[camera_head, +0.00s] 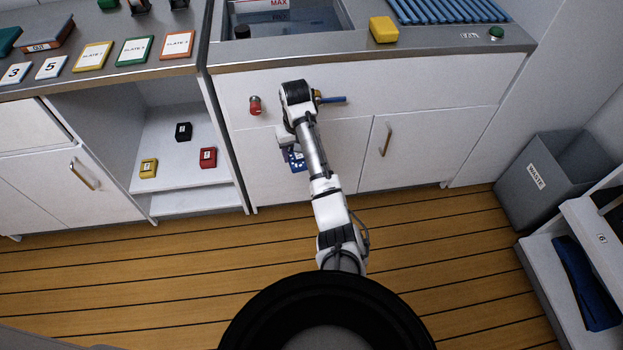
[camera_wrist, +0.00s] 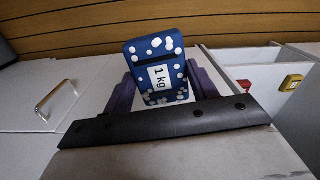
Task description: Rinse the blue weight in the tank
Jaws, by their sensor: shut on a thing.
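The blue weight (camera_wrist: 155,62) has a white "1 kg" label and several white spots on the faces I see. My gripper (camera_wrist: 163,91) is shut on it, with a dark purple finger on each side. In the head view the blue weight (camera_head: 297,161) shows partly beneath my gripper (camera_head: 289,149), in front of the white cabinet doors and below the counter's front edge. The tank (camera_head: 318,17) is the sunken basin in the steel counter above, marked "MAX" on its back wall. Its near inside is partly hidden by the counter edge.
A yellow sponge-like block (camera_head: 384,30) lies right of the tank, beside a blue slatted rack (camera_head: 445,10). A red knob (camera_head: 255,105) and a blue-handled valve (camera_head: 332,99) stick out of the cabinet front. Yellow (camera_head: 149,168), red (camera_head: 208,157) and black (camera_head: 183,131) weights stand on the left shelf.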

